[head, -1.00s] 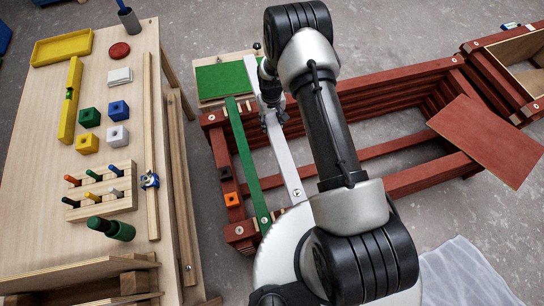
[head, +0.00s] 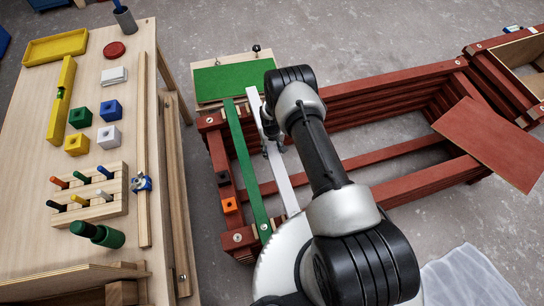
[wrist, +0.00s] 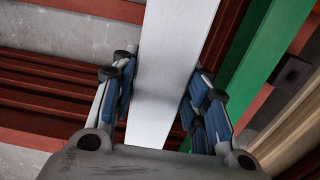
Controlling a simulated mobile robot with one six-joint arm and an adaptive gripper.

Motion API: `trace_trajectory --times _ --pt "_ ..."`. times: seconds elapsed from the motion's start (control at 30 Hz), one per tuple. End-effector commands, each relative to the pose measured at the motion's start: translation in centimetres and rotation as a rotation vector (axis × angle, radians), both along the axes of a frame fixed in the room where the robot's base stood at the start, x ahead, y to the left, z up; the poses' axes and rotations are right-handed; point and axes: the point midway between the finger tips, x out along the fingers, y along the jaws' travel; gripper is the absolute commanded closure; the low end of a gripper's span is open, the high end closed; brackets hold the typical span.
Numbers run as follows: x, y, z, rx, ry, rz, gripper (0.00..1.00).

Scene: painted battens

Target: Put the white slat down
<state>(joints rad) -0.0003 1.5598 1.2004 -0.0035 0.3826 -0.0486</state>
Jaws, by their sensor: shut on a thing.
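The white slat (head: 284,184) lies lengthwise over the near-left end of the red frame, to the right of the green slat (head: 245,168) and roughly parallel to it, with a narrow gap. My gripper (head: 272,145) is shut on the white slat near its far part. In the wrist view the white slat (wrist: 175,50) runs between the blue-padded fingers of my gripper (wrist: 163,90), and the green slat (wrist: 252,55) is to its right. My arm hides part of the slat's near end. I cannot tell whether the slat touches the frame's rails.
The red batten frame (head: 400,185) has a gap in its middle. A green-topped board (head: 232,76) stands beyond the slats. A wooden table (head: 40,150) with several objects is at left.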

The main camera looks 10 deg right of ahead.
Motion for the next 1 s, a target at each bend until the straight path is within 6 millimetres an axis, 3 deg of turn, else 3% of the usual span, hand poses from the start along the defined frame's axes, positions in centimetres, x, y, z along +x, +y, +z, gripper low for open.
trace_trajectory --times 0.17,0.43,0.83,0.87,1.0 --pt "0.1 0.0 -0.9 0.0 -0.002 0.0 1.0" --pt "0.1 0.0 -4.5 0.0 -0.002 0.0 1.0" --pt "0.1 0.0 -4.8 0.0 -0.003 0.0 1.0" --pt "0.0 0.0 -4.8 0.0 -0.001 0.0 0.57" --pt "0.0 0.0 -4.8 0.0 -0.001 0.0 0.47"
